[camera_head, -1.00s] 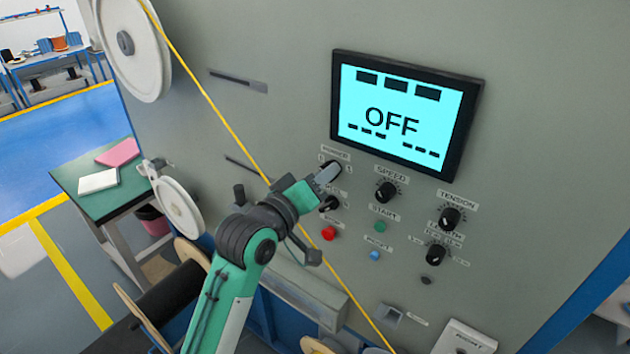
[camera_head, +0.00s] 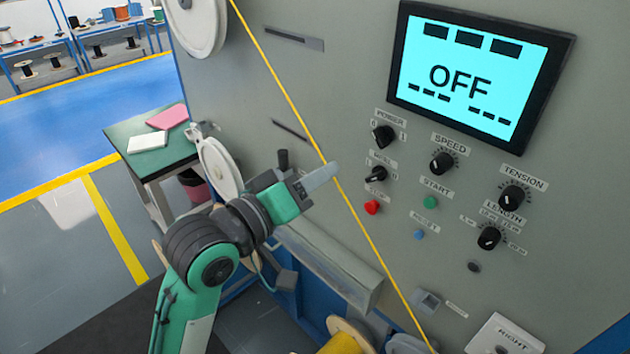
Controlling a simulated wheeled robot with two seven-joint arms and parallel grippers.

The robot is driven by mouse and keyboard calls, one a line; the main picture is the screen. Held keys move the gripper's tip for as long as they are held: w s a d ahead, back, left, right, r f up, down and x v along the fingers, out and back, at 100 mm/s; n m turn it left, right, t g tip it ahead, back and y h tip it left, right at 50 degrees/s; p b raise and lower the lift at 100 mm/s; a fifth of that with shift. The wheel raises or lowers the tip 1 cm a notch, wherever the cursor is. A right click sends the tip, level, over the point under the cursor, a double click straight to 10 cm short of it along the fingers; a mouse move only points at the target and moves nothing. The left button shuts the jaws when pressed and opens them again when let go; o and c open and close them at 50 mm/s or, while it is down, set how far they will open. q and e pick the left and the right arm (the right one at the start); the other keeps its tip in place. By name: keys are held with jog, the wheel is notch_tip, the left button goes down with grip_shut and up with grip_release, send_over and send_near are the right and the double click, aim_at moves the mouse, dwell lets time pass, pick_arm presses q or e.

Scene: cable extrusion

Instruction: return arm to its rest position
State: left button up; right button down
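My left gripper (camera_head: 318,178) is on its green and dark arm, which comes up from the lower left. It is in front of the machine panel, to the left of the power knob (camera_head: 383,136) and the knob below it (camera_head: 375,174), apart from both in the picture. Its fingers are seen edge-on as one grey shape, so their opening does not show. Nothing shows held in it. The screen (camera_head: 480,78) reads OFF.
A yellow cable (camera_head: 283,88) runs diagonally past my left gripper. White wheels (camera_head: 219,168) stand at the machine's left edge. A green-topped table (camera_head: 130,129) holds a pink and a white item. A yellow spool (camera_head: 345,340) sits at the bottom. Open blue floor lies at left.

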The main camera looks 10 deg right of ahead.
dwell(0.4)
